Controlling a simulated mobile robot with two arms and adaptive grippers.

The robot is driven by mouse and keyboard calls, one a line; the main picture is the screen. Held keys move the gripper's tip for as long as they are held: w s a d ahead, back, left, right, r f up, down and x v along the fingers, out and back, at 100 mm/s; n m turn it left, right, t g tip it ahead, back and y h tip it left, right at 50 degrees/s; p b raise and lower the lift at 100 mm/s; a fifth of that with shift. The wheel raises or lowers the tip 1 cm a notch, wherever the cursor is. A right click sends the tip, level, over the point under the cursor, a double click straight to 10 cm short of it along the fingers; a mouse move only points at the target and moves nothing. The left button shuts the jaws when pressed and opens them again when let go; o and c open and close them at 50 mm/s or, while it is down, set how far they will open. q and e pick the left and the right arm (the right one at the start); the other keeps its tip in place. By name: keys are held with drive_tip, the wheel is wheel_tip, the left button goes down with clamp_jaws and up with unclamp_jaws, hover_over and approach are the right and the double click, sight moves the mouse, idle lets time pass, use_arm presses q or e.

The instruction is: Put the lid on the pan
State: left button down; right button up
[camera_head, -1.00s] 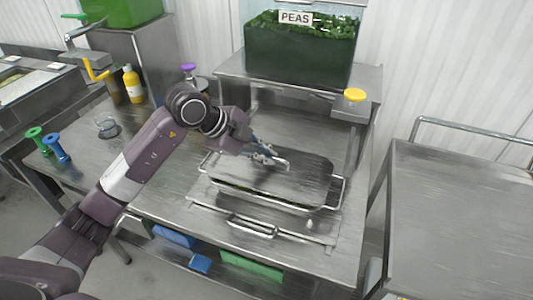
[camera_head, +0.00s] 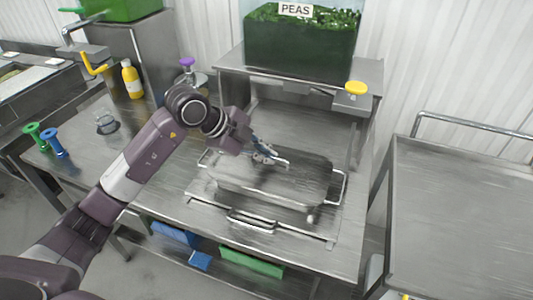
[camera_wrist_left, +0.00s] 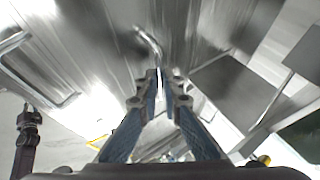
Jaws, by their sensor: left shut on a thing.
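The metal lid (camera_head: 308,178) lies flat over the pan (camera_head: 343,188) on the steel table. The pan's side handles stick out left and right of the lid. My left gripper (camera_head: 274,159) is shut on the lid's handle, near the middle of the lid. In the left wrist view my left gripper (camera_wrist_left: 160,88) points at the curved handle (camera_wrist_left: 150,45) on the shiny lid. The inside of the pan is hidden. I cannot tell whether the lid is fully seated on the rim.
A tub of peas (camera_head: 300,40) stands on a raised shelf behind, with a yellow knob (camera_head: 356,88) beside it. A yellow bottle (camera_head: 132,80) and green and blue tools stand left. An empty steel cart (camera_head: 460,210) is right.

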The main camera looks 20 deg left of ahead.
use_arm(q)
drive_tip(key=c, duration=2.1)
unclamp_jaws()
drive_tip(key=shift+o, duration=0.4)
drive_tip(key=shift+a, duration=0.1)
drive_tip(key=v, duration=1.2)
